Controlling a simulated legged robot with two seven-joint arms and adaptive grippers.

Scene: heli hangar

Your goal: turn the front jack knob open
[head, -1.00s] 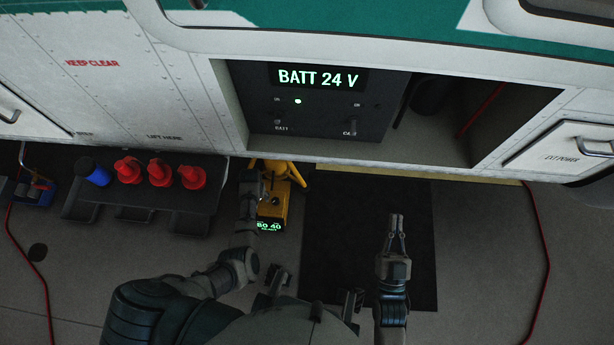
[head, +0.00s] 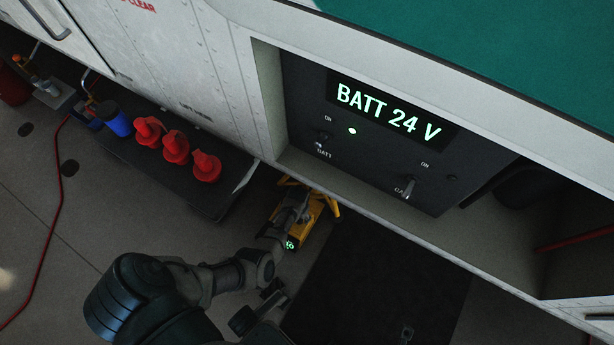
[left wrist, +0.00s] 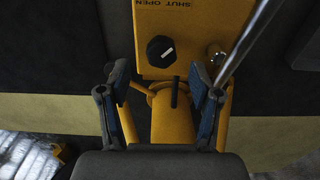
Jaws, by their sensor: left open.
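The yellow jack (head: 312,208) stands on the floor below the white aircraft side. In the head view my left gripper (head: 292,212) covers part of the jack.
A metal rod (left wrist: 249,42) slants past the right finger. A dark mat (head: 375,280) lies right of the jack. Red items (head: 176,148) and a blue can (head: 117,120) stand on a dark bench at left. The battery panel (head: 370,130) is above.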

